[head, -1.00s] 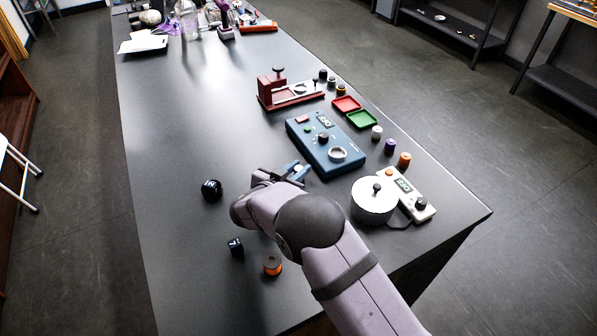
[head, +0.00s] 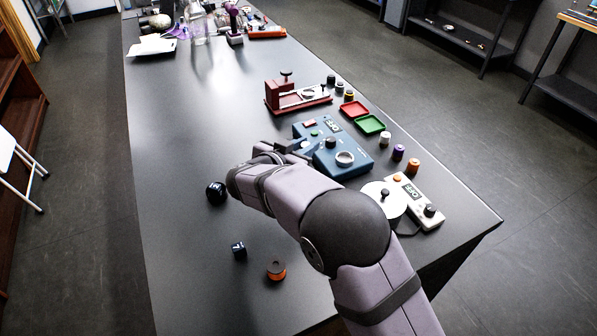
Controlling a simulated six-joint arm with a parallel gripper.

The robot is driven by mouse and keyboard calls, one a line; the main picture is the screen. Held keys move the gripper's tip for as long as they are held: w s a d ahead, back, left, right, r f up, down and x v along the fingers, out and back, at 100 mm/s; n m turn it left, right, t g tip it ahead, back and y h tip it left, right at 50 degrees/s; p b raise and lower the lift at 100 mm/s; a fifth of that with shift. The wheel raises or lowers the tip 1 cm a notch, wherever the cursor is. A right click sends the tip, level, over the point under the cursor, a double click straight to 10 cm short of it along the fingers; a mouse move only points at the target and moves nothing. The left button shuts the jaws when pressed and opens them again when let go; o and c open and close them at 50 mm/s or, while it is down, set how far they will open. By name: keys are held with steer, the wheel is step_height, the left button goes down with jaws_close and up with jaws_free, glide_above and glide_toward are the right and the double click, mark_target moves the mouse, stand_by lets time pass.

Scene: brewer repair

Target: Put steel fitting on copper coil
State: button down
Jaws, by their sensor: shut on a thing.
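My gripper (head: 290,147) is at the left edge of the blue control box (head: 350,168), above or beside it; I cannot tell which. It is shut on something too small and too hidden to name. A silver ring (head: 345,158) sits on top of the blue box. An orange-banded spool with a dark top (head: 276,270) stands on the near table; I cannot tell whether it is the copper coil. I cannot single out the steel fitting for certain.
A black ball-like object (head: 216,192) and a black cube (head: 239,251) lie left of my arm. The table's left middle is clear.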

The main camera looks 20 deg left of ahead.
steer(key=s+a+r+n+y+p, duration=0.35)
steer(key=s+a+r, duration=0.25)
steer(key=s+a, duration=0.55)
steer(key=s+a+r+n+y+p, duration=0.1)
steer(key=s+a+y+p, duration=0.3)
steer(key=s, duration=0.7)
steer(key=m+h, duration=0.6)
steer(key=h, duration=0.4)
glide_above(276, 264)
step_height(276, 264, down, 2)
steer(key=shift+g+y, duration=0.25)
steer(key=shift+g, duration=0.05)
steer(key=shift+f+p, duration=1.1)
steer(key=shift+f, duration=4.1)
steer(key=shift+f, duration=0.1)
steer(key=c, duration=1.6)
jaws_free()
steer(key=shift+o, duration=0.2)
